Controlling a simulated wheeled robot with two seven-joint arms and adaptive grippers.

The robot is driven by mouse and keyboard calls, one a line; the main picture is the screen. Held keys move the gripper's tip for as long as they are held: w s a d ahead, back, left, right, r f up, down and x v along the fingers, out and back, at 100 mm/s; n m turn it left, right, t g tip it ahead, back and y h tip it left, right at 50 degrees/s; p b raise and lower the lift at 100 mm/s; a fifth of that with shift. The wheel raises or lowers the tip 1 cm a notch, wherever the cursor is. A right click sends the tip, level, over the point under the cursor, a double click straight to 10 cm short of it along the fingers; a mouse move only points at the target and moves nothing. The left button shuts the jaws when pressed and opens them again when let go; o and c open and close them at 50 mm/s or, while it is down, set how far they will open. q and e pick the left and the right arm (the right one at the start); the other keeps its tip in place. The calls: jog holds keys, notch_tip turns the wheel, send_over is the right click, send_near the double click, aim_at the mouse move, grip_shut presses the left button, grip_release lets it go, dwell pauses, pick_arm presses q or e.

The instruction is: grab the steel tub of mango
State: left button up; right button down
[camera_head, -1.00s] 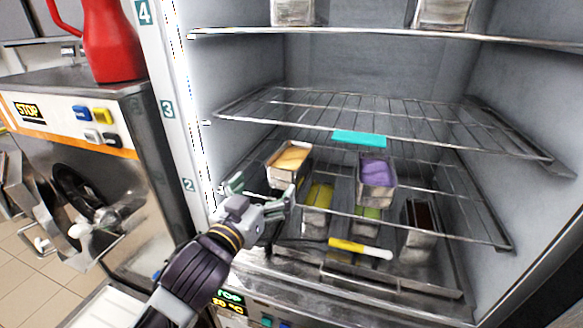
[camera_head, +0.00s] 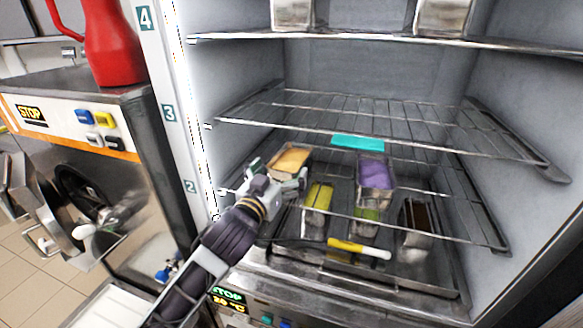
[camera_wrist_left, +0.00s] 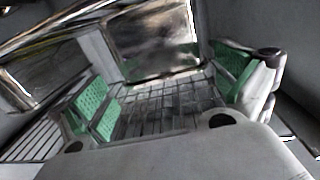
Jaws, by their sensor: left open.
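The steel tub of mango (camera_head: 291,158), with orange-yellow filling, stands on the wire shelf at the left inside the open freezer. My left gripper (camera_head: 277,174) is open at the near end of this tub and hides part of its front. In the left wrist view the tub's steel wall (camera_wrist_left: 153,40) is ahead, between and beyond the green finger pads of the gripper (camera_wrist_left: 168,78). I cannot tell whether the fingers touch it. My right gripper is not in view.
A tub with purple filling (camera_head: 375,174) stands to the right on the same shelf. Tubs with yellow (camera_head: 318,197) and dark (camera_head: 417,216) filling sit lower. A yellow-and-white handled tool (camera_head: 359,248) lies in front. Another wire shelf (camera_head: 400,120) is above.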

pick_arm(q)
jog(key=shift+w, duration=0.2)
dwell(0.3)
jog(key=shift+p+x, duration=0.6)
jog(key=shift+x, duration=1.95)
jog(key=shift+a+f, duration=0.15)
jog(key=shift+f, duration=0.05)
jog(key=c, duration=1.5)
jog(key=shift+r, duration=0.1)
